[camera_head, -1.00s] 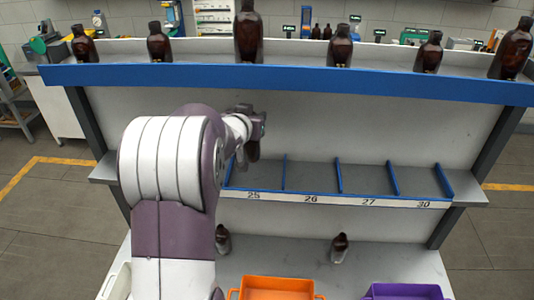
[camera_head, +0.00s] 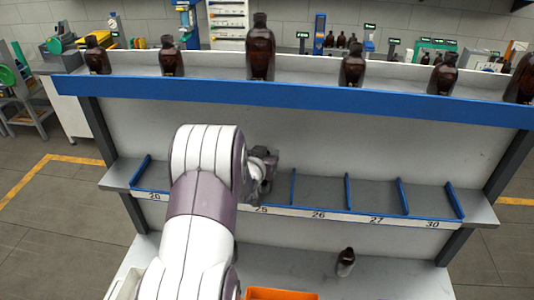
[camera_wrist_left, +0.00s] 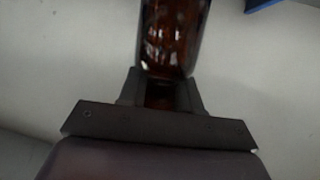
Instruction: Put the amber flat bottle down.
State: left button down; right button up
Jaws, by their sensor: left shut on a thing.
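My left gripper (camera_head: 266,165) is in front of the middle shelf, at the slot labelled 25. It also shows in the left wrist view (camera_wrist_left: 161,95), shut on the amber flat bottle (camera_wrist_left: 172,38). The bottle is dark brown and glossy, and extends beyond the fingers out of the top of that view. In the head view my arm and gripper mostly hide the bottle. I cannot tell whether its base touches the shelf. My right gripper is not in view.
The middle shelf has blue dividers (camera_head: 348,191) and a numbered label strip (camera_head: 345,217); slots 26, 27 and 30 look empty. Several amber bottles (camera_head: 261,52) stand on the top shelf. A bottle (camera_head: 346,262) and an orange bin (camera_head: 283,294) are below.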

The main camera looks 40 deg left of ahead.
pick_arm(q)
jog(key=shift+s+f, duration=0.15)
jog(key=shift+f, duration=0.05)
jog(key=c, duration=0.8)
grip_release()
jog(key=shift+d, duration=0.1)
